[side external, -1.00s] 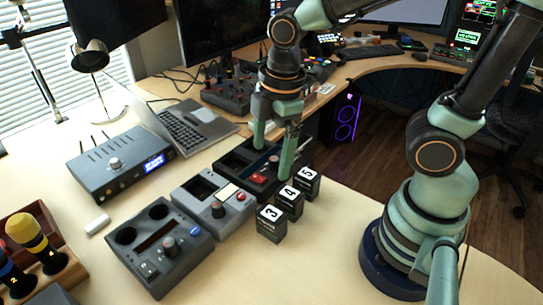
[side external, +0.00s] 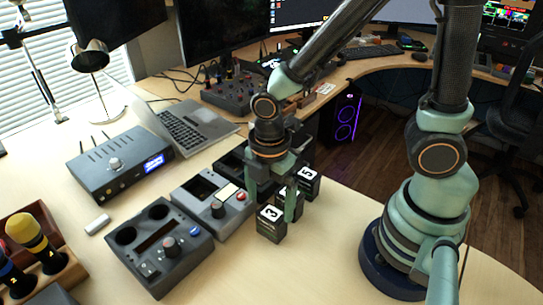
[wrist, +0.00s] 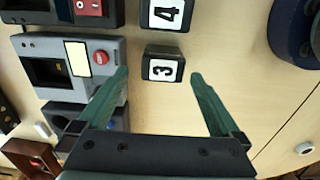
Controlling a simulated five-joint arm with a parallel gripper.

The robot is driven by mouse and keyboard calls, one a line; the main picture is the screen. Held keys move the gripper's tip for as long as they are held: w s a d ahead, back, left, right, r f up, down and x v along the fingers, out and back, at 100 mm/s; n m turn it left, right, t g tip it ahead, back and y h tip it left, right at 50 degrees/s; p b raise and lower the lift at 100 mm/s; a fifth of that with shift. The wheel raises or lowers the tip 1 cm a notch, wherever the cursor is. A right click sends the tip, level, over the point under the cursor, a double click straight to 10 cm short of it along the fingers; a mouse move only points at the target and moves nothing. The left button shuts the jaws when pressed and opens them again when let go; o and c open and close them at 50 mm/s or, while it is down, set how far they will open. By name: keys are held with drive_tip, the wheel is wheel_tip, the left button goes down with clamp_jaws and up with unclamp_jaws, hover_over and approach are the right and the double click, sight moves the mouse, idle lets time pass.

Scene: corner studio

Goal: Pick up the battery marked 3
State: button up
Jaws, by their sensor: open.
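The battery marked 3 (side external: 270,226) is a small black block with a white label on top, standing upright on the table. In the wrist view the battery marked 3 (wrist: 161,66) appears between the fingertips, with clear space at both sides. My gripper (side external: 270,208) is open and empty, with its green fingers pointing down near this battery; it also shows in the wrist view (wrist: 159,74). The battery marked 5 (side external: 309,181) stands farther back.
A grey device (side external: 205,192) with a red button and empty recess sits left of the batteries. A darker device (side external: 157,244) is nearer the camera. A black box with a blue display (side external: 118,163) and a laptop (side external: 187,128) are behind.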

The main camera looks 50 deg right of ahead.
sight(271, 213)
drive_tip(key=shift+s+f, duration=0.2)
drive_tip(key=shift+f, duration=1.95)
clamp_jaws()
drive_tip(key=shift+r, duration=0.15)
